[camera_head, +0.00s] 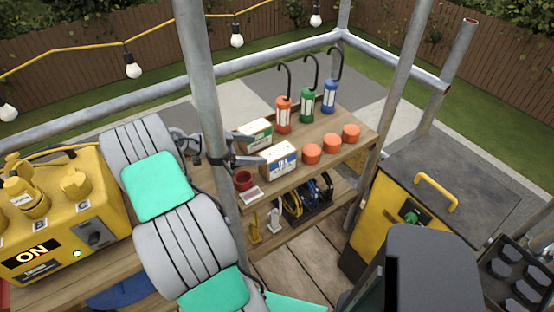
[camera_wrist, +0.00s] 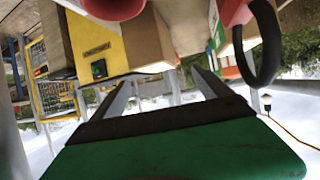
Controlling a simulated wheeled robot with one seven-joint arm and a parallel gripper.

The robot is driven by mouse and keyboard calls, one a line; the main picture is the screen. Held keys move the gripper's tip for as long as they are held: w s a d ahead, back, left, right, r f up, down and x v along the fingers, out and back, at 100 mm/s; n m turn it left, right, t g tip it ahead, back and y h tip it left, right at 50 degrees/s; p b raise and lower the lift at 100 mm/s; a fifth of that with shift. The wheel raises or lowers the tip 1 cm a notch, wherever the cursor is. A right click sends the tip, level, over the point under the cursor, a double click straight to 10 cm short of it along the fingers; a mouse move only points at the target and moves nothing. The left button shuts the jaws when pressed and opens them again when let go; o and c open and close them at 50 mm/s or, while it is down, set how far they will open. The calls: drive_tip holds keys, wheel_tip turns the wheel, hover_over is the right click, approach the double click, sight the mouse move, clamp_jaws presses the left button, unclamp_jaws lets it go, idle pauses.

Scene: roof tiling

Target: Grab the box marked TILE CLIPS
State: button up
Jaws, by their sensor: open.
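Two small white-and-brown boxes stand on the wooden shelf top in the head view. One has a green label (camera_head: 256,134) and sits farther back; the other has a blue label (camera_head: 279,160) and sits nearer. Their lettering is too small to read, so I cannot tell which is marked TILE CLIPS. My gripper (camera_head: 247,149) is open, its fingers spread and pointing right, just left of the boxes. I cannot tell whether a finger touches either box. In the wrist view my gripper (camera_wrist: 160,88) shows two spread fingers with no box held between them.
Red (camera_head: 284,115), green (camera_head: 307,105) and blue (camera_head: 329,96) hooked canisters stand behind the boxes. Several orange round pieces (camera_head: 311,154) sit to the right. A dark red cup (camera_head: 243,180) is in front. A metal pole (camera_head: 207,90) rises left of the shelf.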

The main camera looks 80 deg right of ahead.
sight(276, 152)
drive_tip(key=x, duration=0.2)
drive_tip(key=p+x, duration=0.1)
drive_tip(key=x, duration=0.1)
drive_tip(key=p+x, duration=0.1)
drive_tip(key=x, duration=0.1)
drive_tip(key=shift+s+a, duration=0.2)
drive_tip(key=shift+s, duration=0.35)
drive_tip(key=shift+s+d+f, duration=0.1)
drive_tip(key=shift+d, duration=0.05)
drive_tip(key=shift+f, duration=0.1)
clamp_jaws()
